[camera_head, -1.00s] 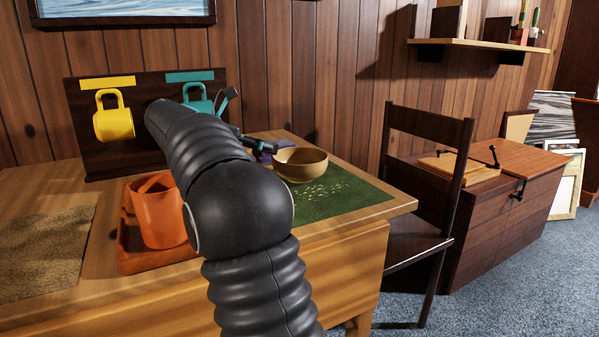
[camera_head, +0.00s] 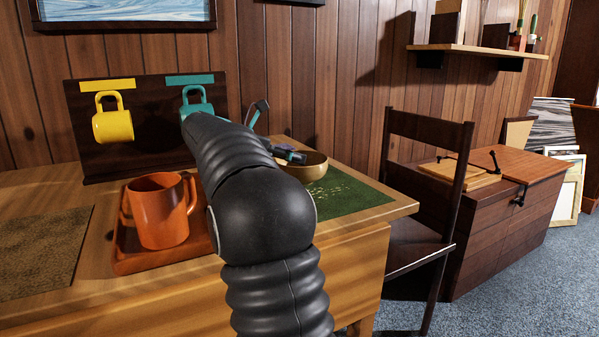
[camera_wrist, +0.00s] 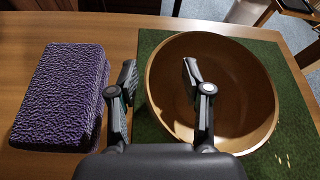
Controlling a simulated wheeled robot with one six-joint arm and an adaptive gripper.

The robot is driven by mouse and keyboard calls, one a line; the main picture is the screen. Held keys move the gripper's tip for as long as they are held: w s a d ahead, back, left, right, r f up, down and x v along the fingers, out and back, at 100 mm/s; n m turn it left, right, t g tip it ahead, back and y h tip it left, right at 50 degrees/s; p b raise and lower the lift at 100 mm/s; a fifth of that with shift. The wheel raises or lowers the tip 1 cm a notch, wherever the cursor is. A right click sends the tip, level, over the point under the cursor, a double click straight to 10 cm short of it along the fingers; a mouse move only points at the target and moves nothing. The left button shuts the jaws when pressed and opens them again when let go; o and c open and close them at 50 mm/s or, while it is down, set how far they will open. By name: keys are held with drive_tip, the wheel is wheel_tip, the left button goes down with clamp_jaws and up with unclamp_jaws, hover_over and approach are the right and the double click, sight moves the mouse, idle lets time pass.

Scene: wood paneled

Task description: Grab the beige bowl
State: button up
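The beige bowl (camera_head: 312,170) stands upright on a green mat at the right of the desk, partly hidden behind my gripper in the head view. In the wrist view the bowl (camera_wrist: 240,95) fills the right half, and its inside looks empty. My gripper (camera_wrist: 158,68) is open, with nothing held. In the wrist view, its left finger shows just outside the bowl's left rim and its right finger shows over the bowl's inside. The left rim appears between them; I cannot tell the finger height or any contact. In the head view my gripper (camera_head: 274,133) is at the bowl's left side.
A purple textured block (camera_wrist: 62,95) lies left of the bowl. The green mat (camera_head: 350,199) bears small pale crumbs. An orange mug (camera_head: 160,215) stands on an orange tray (camera_head: 140,262). A dark board (camera_head: 150,160) with yellow and teal mugs stands behind. A chair (camera_head: 425,195) is at right.

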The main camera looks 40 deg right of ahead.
clamp_jaws()
drive_tip(key=shift+r, duration=0.1)
